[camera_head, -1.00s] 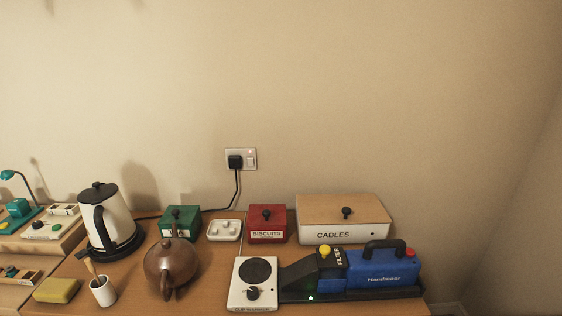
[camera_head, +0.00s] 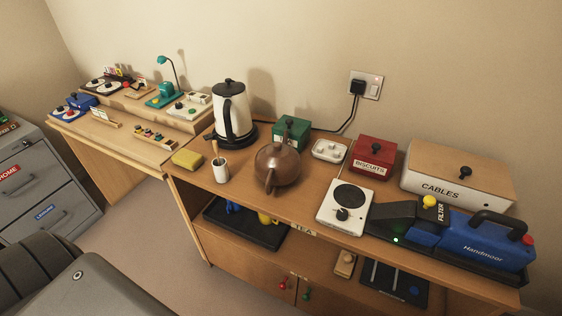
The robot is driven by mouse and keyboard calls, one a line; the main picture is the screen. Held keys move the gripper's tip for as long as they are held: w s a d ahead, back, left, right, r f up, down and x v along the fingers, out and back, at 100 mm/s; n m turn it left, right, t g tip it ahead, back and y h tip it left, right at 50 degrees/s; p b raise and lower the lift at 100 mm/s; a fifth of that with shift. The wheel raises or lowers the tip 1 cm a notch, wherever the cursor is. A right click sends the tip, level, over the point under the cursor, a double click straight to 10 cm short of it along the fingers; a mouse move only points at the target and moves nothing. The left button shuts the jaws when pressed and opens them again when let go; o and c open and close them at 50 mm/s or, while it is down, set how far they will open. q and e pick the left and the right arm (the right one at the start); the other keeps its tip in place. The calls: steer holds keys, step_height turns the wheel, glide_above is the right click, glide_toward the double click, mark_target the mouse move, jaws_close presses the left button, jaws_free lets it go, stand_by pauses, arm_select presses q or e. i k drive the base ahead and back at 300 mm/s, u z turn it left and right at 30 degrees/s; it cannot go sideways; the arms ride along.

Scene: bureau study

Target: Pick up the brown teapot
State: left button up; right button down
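The brown teapot (camera_head: 278,166) stands upright on the wooden sideboard top (camera_head: 240,197), near the middle of the head view. It is round and glossy, and its handle or spout side faces the front edge. The green box (camera_head: 291,132) is just behind it and the white hotplate (camera_head: 346,205) is to its right. Neither of my grippers shows in the head view.
A black and white kettle (camera_head: 231,115) stands behind left of the teapot. A white cup with a brush (camera_head: 221,170) and a yellow sponge (camera_head: 187,158) are to its left. The red biscuits box (camera_head: 371,156), cables box (camera_head: 458,174) and blue Handmoor vacuum (camera_head: 483,243) stand right.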

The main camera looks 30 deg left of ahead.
mark_target(276, 164)
steer(key=z, duration=1)
steer(key=k, duration=1.1)
steer(key=u, duration=0.4)
